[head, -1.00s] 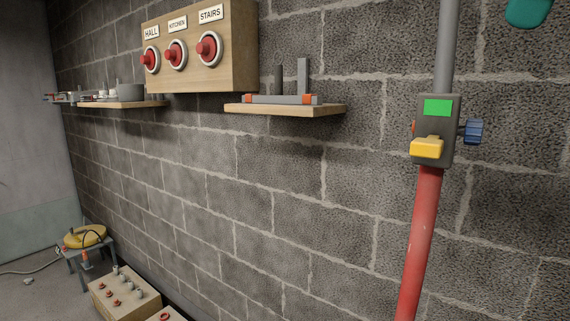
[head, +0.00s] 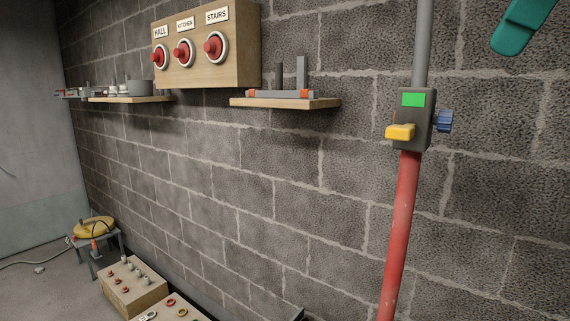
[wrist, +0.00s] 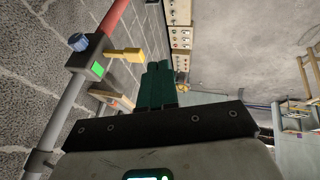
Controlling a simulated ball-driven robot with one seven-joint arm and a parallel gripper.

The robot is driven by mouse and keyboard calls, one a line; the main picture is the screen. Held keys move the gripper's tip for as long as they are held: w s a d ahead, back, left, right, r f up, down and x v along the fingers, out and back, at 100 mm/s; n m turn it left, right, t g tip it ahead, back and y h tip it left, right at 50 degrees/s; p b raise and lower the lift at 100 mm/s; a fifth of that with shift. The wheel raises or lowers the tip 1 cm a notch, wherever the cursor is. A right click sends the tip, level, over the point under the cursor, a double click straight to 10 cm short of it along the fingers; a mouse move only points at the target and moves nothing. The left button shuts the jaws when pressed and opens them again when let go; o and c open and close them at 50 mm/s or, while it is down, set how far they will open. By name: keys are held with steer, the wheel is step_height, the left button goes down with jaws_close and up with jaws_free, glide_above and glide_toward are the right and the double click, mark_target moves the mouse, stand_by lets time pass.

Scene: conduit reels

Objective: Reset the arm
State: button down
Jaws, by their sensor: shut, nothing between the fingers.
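My gripper (wrist: 159,68) shows in the wrist view as two teal fingers side by side, shut and empty. It points away from the camera and touches nothing that I can see. In the head view only a teal part of my arm's end shows at the top right corner, in front of the block wall (head: 490,170) and right of the grey switch box (head: 413,120). The rest of the arm is out of the head view.
The box, with a yellow lever (head: 400,132) and blue knob (head: 444,121), joins a grey pipe to a red pipe (head: 399,230). A shelf (head: 285,103) and a labelled button panel (head: 240,60) jut from the wall. Wooden boxes (head: 134,288) stand low at left.

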steer(key=w+f+m+t+y, duration=0.1)
steer(key=w+f+y, duration=0.1)
steer(key=w+f, duration=0.35)
steer(key=w+d+f+m+y, duration=0.1)
steer(key=w+f, duration=0.1)
steer(key=f, duration=0.6)
steer(key=w+f+m+t+y, duration=0.1)
steer(key=w+f+y, duration=0.1)
steer(key=w+f, duration=0.35)
steer(key=s+a+f+m+b, duration=0.1)
steer(key=s+f+m, duration=0.1)
steer(key=f, duration=1.1)
steer(key=s+f+m+b, duration=0.1)
steer(key=f+m, duration=0.2)
steer(key=f, duration=1)
steer(key=s+f+m+g+h, duration=0.1)
steer(key=s+f+m+h, duration=0.1)
steer(key=s+f, duration=0.65)
steer(key=s+f+m+g+h, duration=0.15)
steer(key=s+f, duration=0.35)
steer(key=f, duration=0.6)
steer(key=s+d+f+g+h, duration=0.2)
steer(key=s+f, duration=0.3)
steer(key=s, duration=0.5)
steer(key=s+d+f+g+h, duration=0.1)
steer(key=s+d+f, duration=0.3)
steer(key=s, duration=0.6)
steer(key=shift+s+f+m+g+h, duration=0.35)
steer(key=shift+s+f+g, duration=0.1)
steer(key=shift+f, duration=0.15)
